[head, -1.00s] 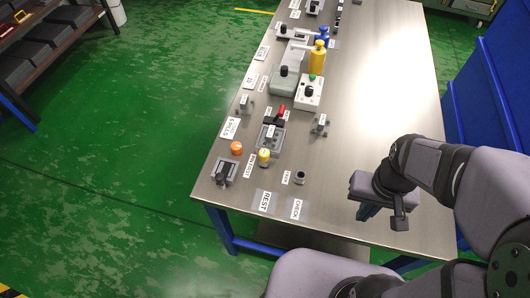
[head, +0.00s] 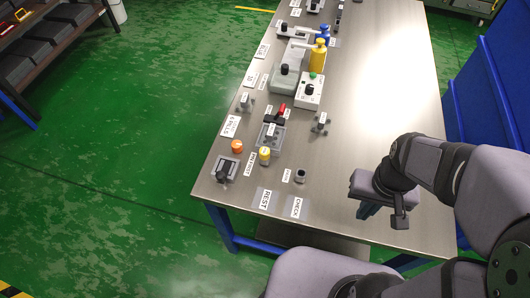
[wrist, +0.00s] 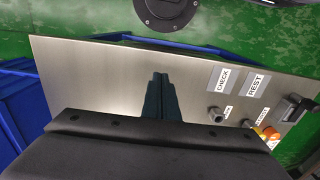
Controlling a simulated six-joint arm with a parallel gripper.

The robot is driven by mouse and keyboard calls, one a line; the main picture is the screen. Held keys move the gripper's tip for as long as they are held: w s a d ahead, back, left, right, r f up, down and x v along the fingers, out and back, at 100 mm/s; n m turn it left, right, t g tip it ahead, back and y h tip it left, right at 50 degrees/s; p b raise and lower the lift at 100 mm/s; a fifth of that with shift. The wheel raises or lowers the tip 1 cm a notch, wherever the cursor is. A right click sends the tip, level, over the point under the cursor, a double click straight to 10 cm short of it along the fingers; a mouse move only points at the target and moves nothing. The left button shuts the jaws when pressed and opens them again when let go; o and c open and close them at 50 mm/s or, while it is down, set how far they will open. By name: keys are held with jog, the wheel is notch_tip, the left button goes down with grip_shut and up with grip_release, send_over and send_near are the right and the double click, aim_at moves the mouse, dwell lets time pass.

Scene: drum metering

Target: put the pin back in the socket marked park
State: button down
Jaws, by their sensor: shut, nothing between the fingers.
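A small dark grey socket (head: 300,175) stands near the front of the bench, beside a small label (head: 286,175) that is too small to read surely but may say park. The socket also shows in the wrist view (wrist: 216,114). A yellow-topped piece (head: 264,154) stands upright to its left, with an orange knob (head: 237,146) beyond it. I cannot tell surely which piece is the pin. My gripper (head: 367,211) is over the right front of the bench, apart from these pieces. In the wrist view its dark fingers (wrist: 158,78) are together and empty.
Labels REST (head: 264,199) and CHECK (head: 296,207) lie at the bench's front edge. A black knob on a square plate (head: 226,170) is at the left corner. Grey fixtures and a yellow bottle (head: 318,56) line the left side. The bench's right side (head: 385,90) is clear.

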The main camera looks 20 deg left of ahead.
dwell(0.3)
jog(key=c, duration=1.6)
grip_release()
jog(key=shift+a+r, duration=0.1)
jog(key=shift+r, duration=0.05)
jog(key=shift+c, duration=0.2)
jog(key=shift+o, duration=1)
jog(key=shift+a+r+p, duration=0.2)
jog(key=shift+r+p, duration=0.05)
jog(key=shift+p, duration=0.1)
jog(key=a+r+n+g+h+p, duration=0.25)
jog(key=a+n+p, duration=0.45)
jog(key=a+p, duration=0.55)
jog(key=w+a+m+t+y, duration=0.1)
jog(key=w+a, duration=0.3)
jog(key=a, duration=0.1)
jog(key=w+a+r+m, duration=0.1)
jog(key=w+a+m, duration=0.1)
jog(key=w+a, duration=0.3)
jog(key=w+a+m+t+y, duration=0.1)
jog(key=w+a, duration=0.3)
jog(key=a, duration=0.1)
jog(key=shift+w+a+r+m+t+y, duration=0.1)
jog(key=shift+w+r+m+t+y, duration=0.15)
jog(key=shift+r+m+t+y, duration=0.15)
jog(key=shift+s+f+m, duration=0.1)
jog(key=shift+s+m, duration=0.05)
jog(key=shift+m, duration=0.95)
